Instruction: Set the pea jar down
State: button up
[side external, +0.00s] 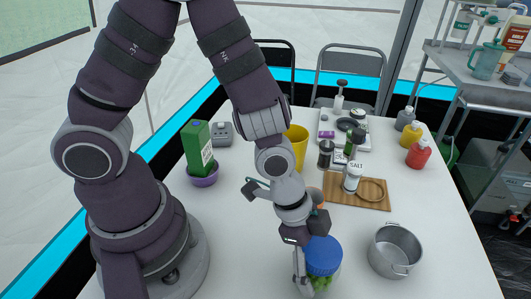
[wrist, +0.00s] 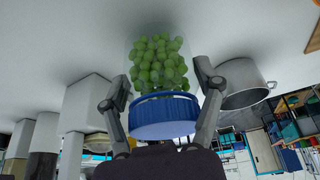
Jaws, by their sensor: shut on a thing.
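The pea jar (side external: 322,257) is a clear jar of green peas with a blue screw lid, near the front of the white table in the side view. It also shows in the wrist view (wrist: 159,65), with its blue lid nearest the camera. My gripper (side external: 307,265) has its fingers on either side of the jar and is shut on it; in the wrist view my gripper (wrist: 163,90) has one finger at each side near the lid. The jar looks about upright. Its base is cut off or unclear, so I cannot tell whether it touches the table.
A metal pot (side external: 394,250) stands just right of the jar. A wooden board (side external: 345,192) with a salt shaker lies behind. Bare table (side external: 240,245) lies left of the jar.

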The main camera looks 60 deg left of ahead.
jog(key=shift+f, duration=0.55)
jog(key=shift+f, duration=0.1)
jog(key=o, duration=1.2)
jog(key=shift+o, duration=0.2)
jog(key=s+a+r+n+t+y, duration=0.1)
jog(key=a+r+n+y, duration=0.1)
jog(key=a+r+n, duration=0.4)
jog(key=s+a+r+n+t+y, duration=0.1)
jog(key=s+a+r+n+t, duration=0.1)
jog(key=a+r+n, duration=0.4)
jog(key=a+r, duration=0.3)
jog(key=r, duration=0.3)
jog(key=shift+s+a+r+y, duration=0.15)
jog(key=shift+a+r+y, duration=0.1)
jog(key=shift+r+y, duration=0.15)
